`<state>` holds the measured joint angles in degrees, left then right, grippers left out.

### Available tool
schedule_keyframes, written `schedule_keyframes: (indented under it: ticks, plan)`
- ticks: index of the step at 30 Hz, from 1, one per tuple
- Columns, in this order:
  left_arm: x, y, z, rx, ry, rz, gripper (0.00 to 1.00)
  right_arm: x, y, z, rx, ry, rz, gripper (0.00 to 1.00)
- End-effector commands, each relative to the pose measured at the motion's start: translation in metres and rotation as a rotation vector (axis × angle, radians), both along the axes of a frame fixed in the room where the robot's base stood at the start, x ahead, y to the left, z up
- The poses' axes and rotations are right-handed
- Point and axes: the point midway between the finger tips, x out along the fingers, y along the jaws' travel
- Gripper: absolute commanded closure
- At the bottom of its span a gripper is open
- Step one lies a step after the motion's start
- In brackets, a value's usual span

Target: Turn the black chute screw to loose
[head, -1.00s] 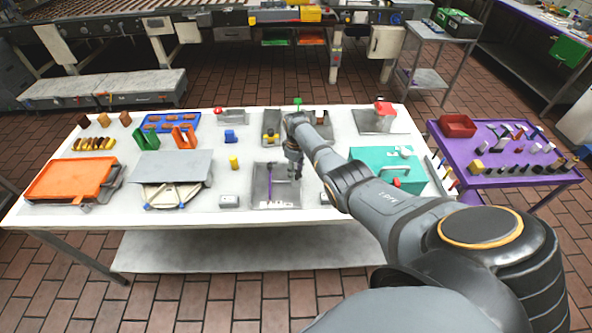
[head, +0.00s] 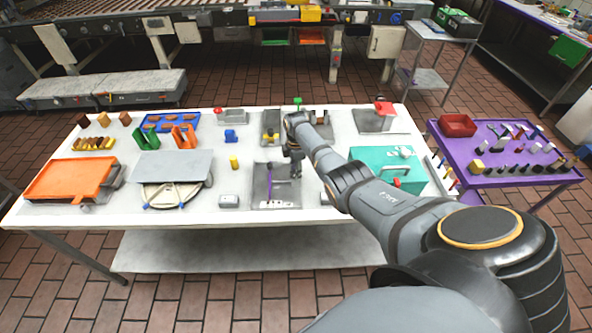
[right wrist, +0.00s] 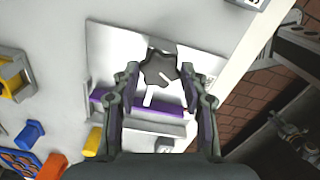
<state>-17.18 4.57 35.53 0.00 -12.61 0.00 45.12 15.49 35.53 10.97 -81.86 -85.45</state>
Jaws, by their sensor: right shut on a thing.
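In the right wrist view, the black chute screw (right wrist: 160,70) is a dark lobed knob with a white line on it. My right gripper (right wrist: 162,80) has one finger on each side of the knob and is shut on it. In the head view my right gripper (head: 293,172) is low over a grey metal chute (head: 264,201) with a purple strip (head: 269,180) on the white table. The knob is largely hidden by the gripper there. My left gripper is not in view.
A small grey box (head: 229,201) and a yellow block (head: 234,162) stand left of the chute. A teal box (head: 411,169) stands to the right, below my right arm. An orange tray (head: 70,179) lies at the far left. A purple table (head: 520,180) adjoins on the right.

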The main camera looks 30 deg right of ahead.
Motion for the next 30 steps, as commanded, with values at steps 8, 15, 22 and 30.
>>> schedule_keyframes:
  ticks: [8, 15, 22, 30]
  plan:
    - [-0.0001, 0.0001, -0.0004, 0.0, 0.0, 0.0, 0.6, 0.0008, 0.0001, 0.0006, 0.0, -0.002, 0.104, 0.88]
    - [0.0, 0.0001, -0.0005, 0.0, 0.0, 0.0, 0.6, 0.0008, 0.0001, 0.0006, 0.0, -0.002, 0.133, 0.88]
    - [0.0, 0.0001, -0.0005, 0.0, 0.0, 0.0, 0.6, 0.0008, 0.0001, 0.0007, 0.0, -0.002, 0.134, 0.88]
    - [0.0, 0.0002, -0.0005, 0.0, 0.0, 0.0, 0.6, 0.0006, 0.0001, 0.0005, 0.0, -0.002, 0.134, 0.36]
